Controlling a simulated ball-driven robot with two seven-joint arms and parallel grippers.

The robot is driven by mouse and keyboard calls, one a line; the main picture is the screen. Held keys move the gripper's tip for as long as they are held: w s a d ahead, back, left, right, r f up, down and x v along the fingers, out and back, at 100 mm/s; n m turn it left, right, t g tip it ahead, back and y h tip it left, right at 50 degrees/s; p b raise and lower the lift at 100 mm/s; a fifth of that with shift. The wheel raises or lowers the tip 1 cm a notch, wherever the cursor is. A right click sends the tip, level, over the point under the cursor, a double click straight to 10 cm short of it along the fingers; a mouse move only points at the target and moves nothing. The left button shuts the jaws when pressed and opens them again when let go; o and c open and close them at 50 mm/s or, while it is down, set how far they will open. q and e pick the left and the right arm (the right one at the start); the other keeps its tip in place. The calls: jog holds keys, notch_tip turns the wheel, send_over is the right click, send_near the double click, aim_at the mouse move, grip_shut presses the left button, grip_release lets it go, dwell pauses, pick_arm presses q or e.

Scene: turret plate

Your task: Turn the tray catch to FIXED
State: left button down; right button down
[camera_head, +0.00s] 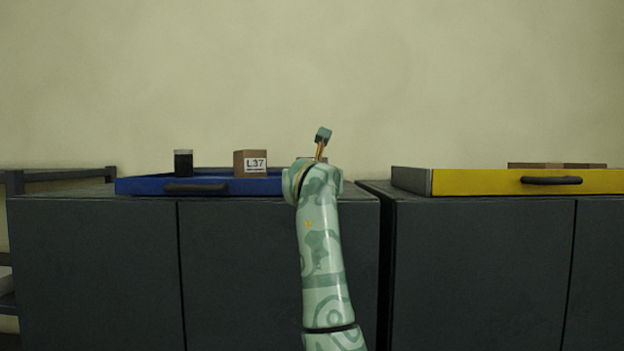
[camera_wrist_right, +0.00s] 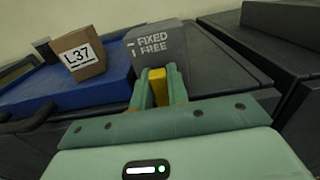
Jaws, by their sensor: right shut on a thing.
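In the right wrist view, the catch is a grey block (camera_wrist_right: 157,46) with FIXED beside a flat dash and FREE beside an upright bar on its face. A yellow handle (camera_wrist_right: 157,84) stands at its near side, roughly upright in the picture. My right gripper (camera_wrist_right: 160,78) is shut on this yellow handle, one green finger on each side. The handle's lower part is hidden. The blue tray (camera_wrist_right: 82,88) lies to the left of the block. In the head view, the blue tray (camera_head: 148,186) is on the left cabinet, and my right arm hides the handle.
A brown box marked L37 (camera_head: 249,163) and a dark jar (camera_head: 183,163) stand at the blue tray. The yellow tray (camera_head: 465,181) is on the right cabinet (camera_head: 470,270). A narrow gap parts this from the left cabinet (camera_head: 95,270).

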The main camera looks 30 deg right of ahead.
jog(key=m+b, duration=0.4)
jog(key=m, duration=0.1)
jog(key=shift+s+d+f, duration=0.15)
jog(key=shift+s+d, duration=0.05)
jog(key=shift+s+d+f+m+b, duration=0.15)
jog(key=shift+m+b, duration=0.65)
jog(key=shift+m, duration=1.35)
jog(key=shift+d+f+m+b, duration=0.15)
jog(key=shift+m+b, duration=0.65)
jog(key=shift+m, duration=1.3)
jog(key=shift+s+d+f+m+b, duration=0.15)
jog(key=shift+m+b, duration=0.65)
jog(key=shift+m, duration=1.35)
jog(key=shift+w+f, duration=0.1)
jog(key=shift+w, duration=0.05)
jog(key=c, duration=1.4)
grip_release()
jog(key=shift+o, duration=0.2)
